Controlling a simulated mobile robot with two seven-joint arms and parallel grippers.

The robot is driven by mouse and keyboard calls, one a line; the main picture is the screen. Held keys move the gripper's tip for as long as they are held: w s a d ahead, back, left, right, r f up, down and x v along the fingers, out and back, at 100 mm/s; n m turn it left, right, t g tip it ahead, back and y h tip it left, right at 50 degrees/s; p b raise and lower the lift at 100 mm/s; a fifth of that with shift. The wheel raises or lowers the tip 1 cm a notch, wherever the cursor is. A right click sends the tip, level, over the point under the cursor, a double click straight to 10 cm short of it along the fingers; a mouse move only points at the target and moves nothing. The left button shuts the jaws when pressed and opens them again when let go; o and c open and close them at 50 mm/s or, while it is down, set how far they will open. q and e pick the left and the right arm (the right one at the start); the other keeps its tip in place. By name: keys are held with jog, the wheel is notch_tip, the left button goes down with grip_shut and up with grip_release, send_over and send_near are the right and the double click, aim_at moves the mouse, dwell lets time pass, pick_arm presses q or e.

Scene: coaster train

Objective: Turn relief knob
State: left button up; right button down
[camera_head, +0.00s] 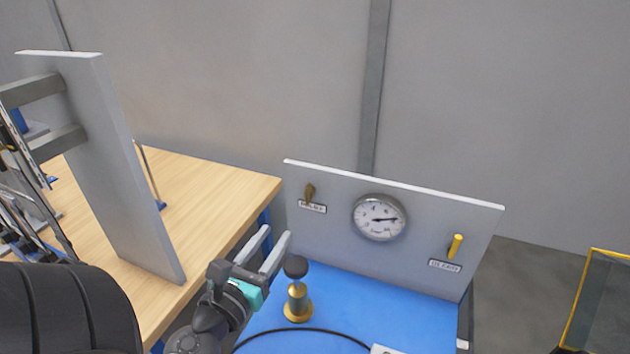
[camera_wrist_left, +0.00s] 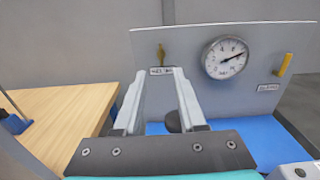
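A round black knob (camera_head: 295,267) tops a brass fitting (camera_head: 298,303) that stands upright on the blue surface. I cannot read a relief label on it. In the left wrist view the black knob (camera_wrist_left: 173,121) shows partly, low by the right finger. My left gripper (camera_head: 277,236) is open and empty, its fingers apart and pointing at the grey panel. In the head view its fingertips are just above and left of the black knob. My right gripper is not in view.
The upright grey panel (camera_head: 335,240) carries a brass lever (camera_head: 310,192) at left, a round dial gauge (camera_head: 380,218) and a yellow lever (camera_head: 455,246) at right. A black hose (camera_head: 305,331) crosses the blue surface (camera_head: 410,315). A wooden table (camera_head: 215,192) with an upright board (camera_head: 125,180) stands left.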

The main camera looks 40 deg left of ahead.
aim_at(306, 191)
pick_arm(q)
jog(key=p+x, duration=0.3)
jog(key=x, duration=1)
jog(key=shift+w+p, duration=0.15)
jog(key=shift+p, duration=0.2)
jog(key=shift+w+a, duration=0.2)
jog(key=shift+w, duration=0.45)
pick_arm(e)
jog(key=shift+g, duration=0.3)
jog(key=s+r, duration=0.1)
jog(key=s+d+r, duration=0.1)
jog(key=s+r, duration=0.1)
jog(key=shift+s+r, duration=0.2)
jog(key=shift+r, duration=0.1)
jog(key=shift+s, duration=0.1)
pick_arm(q)
jog(key=shift+c, duration=0.3)
grip_shut()
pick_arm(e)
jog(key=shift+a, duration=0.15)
